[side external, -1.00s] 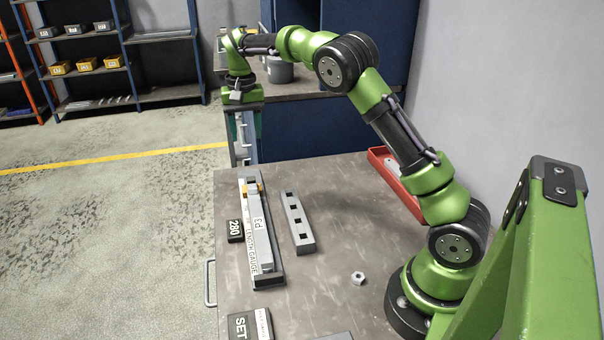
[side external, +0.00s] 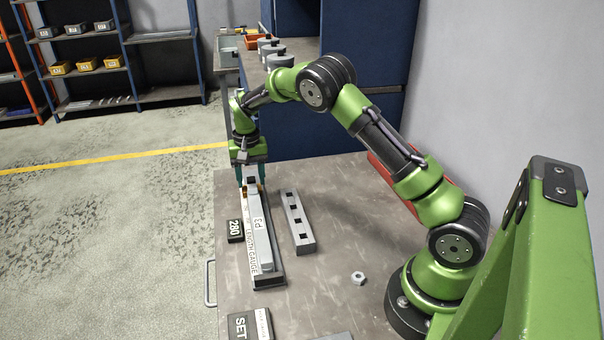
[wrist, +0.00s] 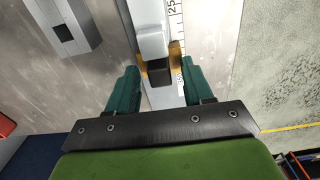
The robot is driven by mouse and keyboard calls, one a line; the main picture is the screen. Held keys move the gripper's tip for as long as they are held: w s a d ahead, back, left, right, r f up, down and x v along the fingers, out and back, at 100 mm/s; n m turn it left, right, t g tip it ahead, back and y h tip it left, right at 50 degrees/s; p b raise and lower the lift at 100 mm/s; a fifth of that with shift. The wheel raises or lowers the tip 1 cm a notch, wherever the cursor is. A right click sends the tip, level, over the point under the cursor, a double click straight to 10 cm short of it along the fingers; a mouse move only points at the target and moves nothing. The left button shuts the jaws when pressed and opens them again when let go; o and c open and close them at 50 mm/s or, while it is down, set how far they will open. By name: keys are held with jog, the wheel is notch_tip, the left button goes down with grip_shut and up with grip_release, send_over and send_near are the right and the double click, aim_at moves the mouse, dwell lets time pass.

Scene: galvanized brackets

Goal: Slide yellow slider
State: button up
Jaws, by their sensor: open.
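The yellow slider (side external: 260,188) sits near the far end of the length gauge (side external: 254,262), mostly hidden by my gripper in the side view. In the wrist view the slider (wrist: 176,54) shows as yellow parts on both sides of the gauge, with a dark part between them. A grey part covers some of it. My gripper (side external: 250,178) is low over the far end of the gauge, pointing down. In the wrist view my gripper (wrist: 159,70) is open, with one green finger on each side of the slider. I cannot tell whether they touch it.
A grey bar with square holes (side external: 298,222) lies to the right of the gauge. A black 280 plate (side external: 235,230) stands at its left. A hex nut (side external: 358,278) and a SET sign (side external: 240,326) lie nearer. A red tray (side external: 379,168) is partly behind my arm.

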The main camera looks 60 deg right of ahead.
grip_shut()
send_over(249, 174)
jog(key=shift+w+r, duration=0.1)
dwell(0.8)
grip_release()
jog(key=shift+d, duration=0.1)
